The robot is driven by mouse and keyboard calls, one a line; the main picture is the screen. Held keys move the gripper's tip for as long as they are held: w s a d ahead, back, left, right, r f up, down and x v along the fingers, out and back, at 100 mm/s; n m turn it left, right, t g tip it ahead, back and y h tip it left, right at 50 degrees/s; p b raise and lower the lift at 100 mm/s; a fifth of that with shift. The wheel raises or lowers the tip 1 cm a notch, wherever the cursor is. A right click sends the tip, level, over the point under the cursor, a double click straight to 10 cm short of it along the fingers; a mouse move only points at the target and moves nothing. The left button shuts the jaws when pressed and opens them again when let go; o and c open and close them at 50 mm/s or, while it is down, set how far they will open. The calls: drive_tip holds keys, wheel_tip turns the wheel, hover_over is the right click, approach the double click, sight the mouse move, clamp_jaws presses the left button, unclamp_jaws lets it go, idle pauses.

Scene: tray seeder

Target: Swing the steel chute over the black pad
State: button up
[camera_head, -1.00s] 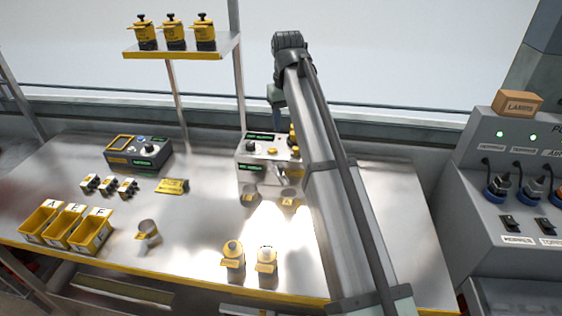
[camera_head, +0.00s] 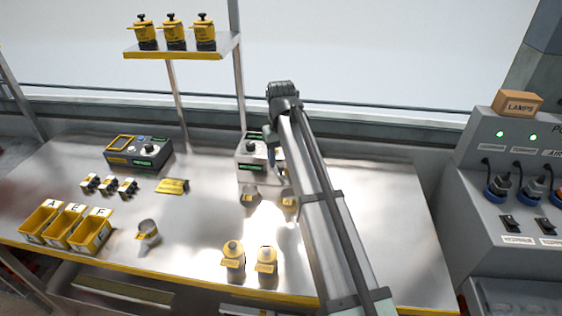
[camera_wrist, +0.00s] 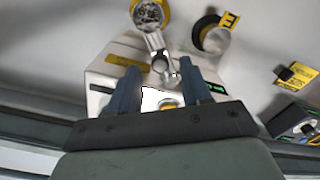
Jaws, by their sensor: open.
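The steel chute (camera_wrist: 155,42) projects from the front of the grey-and-white seeder box (camera_wrist: 108,80); the box also shows in the head view (camera_head: 248,173). In the wrist view its outer end is at a yellow-rimmed cup (camera_wrist: 136,12) with small grains inside. A dark round pad (camera_wrist: 199,30) is to the right, with a steel cup (camera_wrist: 217,40) and a yellow E tag at it. My gripper (camera_wrist: 160,67) is open, its blue fingers on either side of the chute's ring-shaped inner part. Contact cannot be told.
Two yellow-topped bottles (camera_head: 234,258) stand near the front edge. Yellow lettered bins (camera_head: 42,222), a tilted steel cup (camera_head: 148,231) and a grey control box (camera_head: 138,152) are to the left. A shelf (camera_head: 172,56) with yellow bottles hangs above. The table right of my arm is clear.

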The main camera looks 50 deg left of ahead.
drive_tip(key=shift+f, duration=0.8)
drive_tip(key=shift+c, duration=0.5)
clamp_jaws()
